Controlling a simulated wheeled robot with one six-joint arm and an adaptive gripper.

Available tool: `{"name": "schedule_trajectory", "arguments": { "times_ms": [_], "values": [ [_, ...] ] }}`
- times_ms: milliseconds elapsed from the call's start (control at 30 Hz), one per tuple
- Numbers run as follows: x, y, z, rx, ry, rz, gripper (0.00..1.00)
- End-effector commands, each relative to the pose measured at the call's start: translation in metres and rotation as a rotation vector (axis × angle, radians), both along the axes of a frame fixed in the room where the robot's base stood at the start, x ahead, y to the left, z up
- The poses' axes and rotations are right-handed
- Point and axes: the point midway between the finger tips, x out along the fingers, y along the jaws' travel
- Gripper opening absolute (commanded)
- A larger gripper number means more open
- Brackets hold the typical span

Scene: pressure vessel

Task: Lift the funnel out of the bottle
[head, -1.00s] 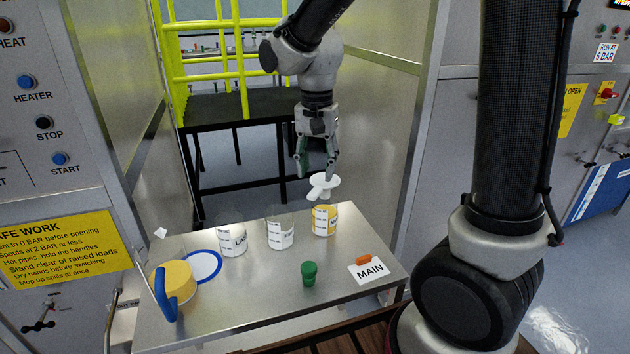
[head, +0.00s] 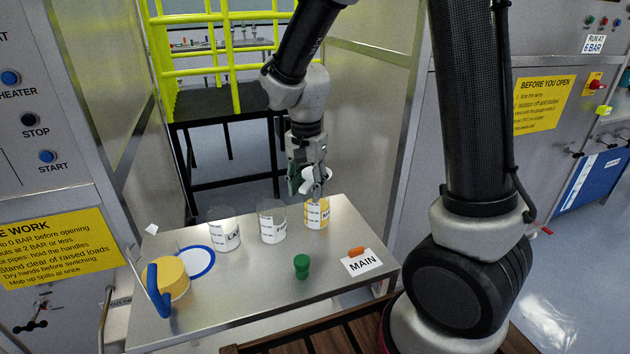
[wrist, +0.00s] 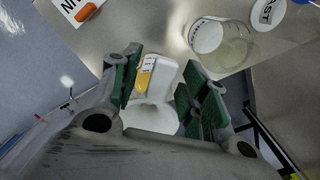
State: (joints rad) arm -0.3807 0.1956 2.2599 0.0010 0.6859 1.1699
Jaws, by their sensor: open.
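The white funnel (head: 317,181) stands at the mouth of a bottle (head: 316,215) with yellow contents and a white label, at the table's back right. My gripper (head: 306,191) is open and points down at the funnel, one finger partly in front of it. In the wrist view the funnel (wrist: 150,117) shows between the two green-padded fingers, with the bottle (wrist: 147,76) beyond it. My gripper's body hides part of the funnel there. I cannot tell whether either finger touches it.
Two labelled glass beakers, one in the middle (head: 272,222) and one at left (head: 225,230), stand left of the bottle.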

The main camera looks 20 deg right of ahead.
Motion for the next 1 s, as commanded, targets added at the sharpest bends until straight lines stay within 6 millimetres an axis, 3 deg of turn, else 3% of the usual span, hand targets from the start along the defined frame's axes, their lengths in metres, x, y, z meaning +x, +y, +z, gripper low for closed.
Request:
{"name": "schedule_trajectory", "arguments": {
  "times_ms": [67, 300, 667, 767, 1000],
  "values": [
    [0.000, 0.000, 0.000, 0.000, 0.000, 0.000, 0.45],
    [0.000, 0.000, 0.000, 0.000, 0.000, 0.000, 0.01],
    [0.000, 0.000, 0.004, 0.000, 0.000, 0.001, 0.00],
    [0.001, 0.000, 0.017, 0.001, -0.004, 0.001, 0.00],
    [0.001, 0.000, 0.067, 0.001, -0.004, 0.001, 0.00]
  ]
}}
